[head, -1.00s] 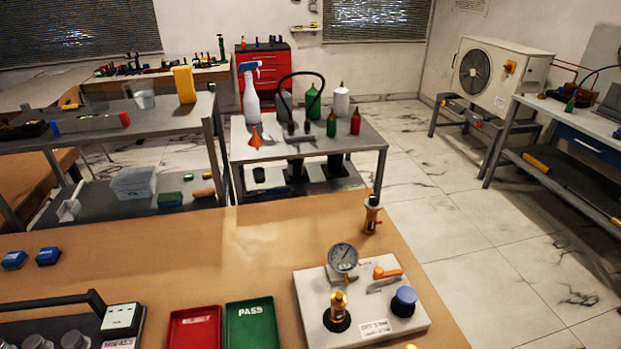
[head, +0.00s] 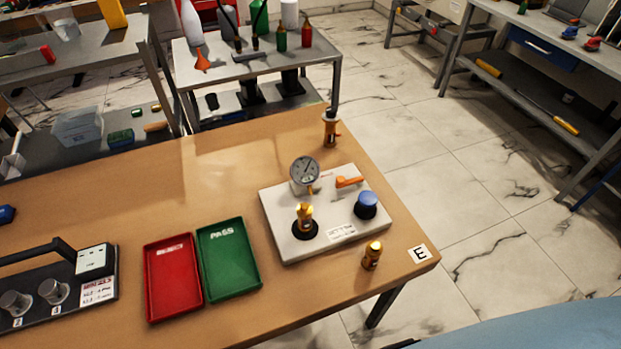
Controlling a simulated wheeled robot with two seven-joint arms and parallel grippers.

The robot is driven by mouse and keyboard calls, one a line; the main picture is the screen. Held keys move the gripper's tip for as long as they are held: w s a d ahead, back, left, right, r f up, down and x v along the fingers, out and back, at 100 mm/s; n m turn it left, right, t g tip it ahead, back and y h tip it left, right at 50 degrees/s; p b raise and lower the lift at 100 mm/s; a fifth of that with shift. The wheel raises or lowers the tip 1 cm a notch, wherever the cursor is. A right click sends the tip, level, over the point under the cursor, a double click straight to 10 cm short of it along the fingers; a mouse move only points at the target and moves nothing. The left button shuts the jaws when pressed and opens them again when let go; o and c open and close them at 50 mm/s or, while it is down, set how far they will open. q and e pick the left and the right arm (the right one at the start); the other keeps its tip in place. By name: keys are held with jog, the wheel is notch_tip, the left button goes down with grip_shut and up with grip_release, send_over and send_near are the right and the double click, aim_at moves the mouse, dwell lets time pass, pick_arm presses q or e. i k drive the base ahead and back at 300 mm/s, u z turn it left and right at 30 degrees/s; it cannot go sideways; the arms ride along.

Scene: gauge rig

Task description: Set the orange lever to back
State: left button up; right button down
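The orange lever (head: 349,182) sits near the back right of a light grey gauge rig (head: 283,240) on the brown workbench. Its handle lies roughly sideways across the plate. A round dial gauge (head: 304,170) stands to its left, a brass fitting (head: 305,218) is in front of the gauge, and a blue knob (head: 366,203) on a dark base is in front of the lever. Neither of my grippers shows in the head view, and nothing touches the lever.
A red tray (head: 172,278) and a green tray (head: 228,260) lie left of the rig. A loose brass piece (head: 372,255) stands in front of it, near a card marked E (head: 419,253). An orange and black item (head: 330,128) stands behind. A black-handled block (head: 60,285) is at left.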

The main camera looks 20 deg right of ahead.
aim_at(340, 181)
jog(key=k, duration=1.25)
jog(key=z, duration=0.65)
jog(key=i, duration=1.3)
jog(key=u, duration=0.7)
